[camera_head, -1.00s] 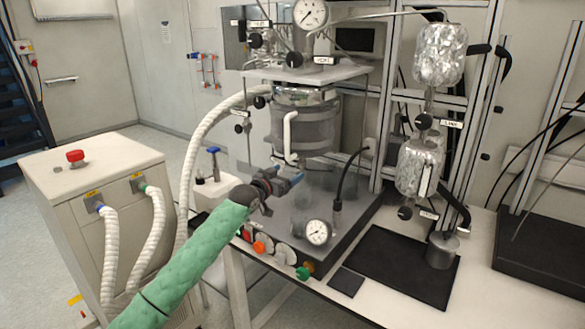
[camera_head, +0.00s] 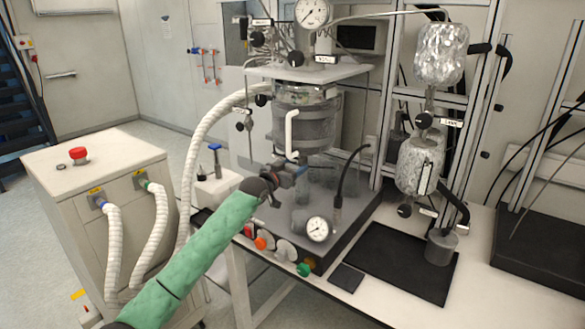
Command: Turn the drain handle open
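The reactor's glass vessel (camera_head: 304,122) stands in its frame above a dark base. My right gripper is not in view.
A pressure gauge (camera_head: 318,229) and several coloured knobs line the base's front. A black hose (camera_head: 349,172) rises to the right of the gripper. A white hose (camera_head: 190,165) runs on the left, near a cabinet (camera_head: 95,170). A black mat (camera_head: 398,264) lies on the bench.

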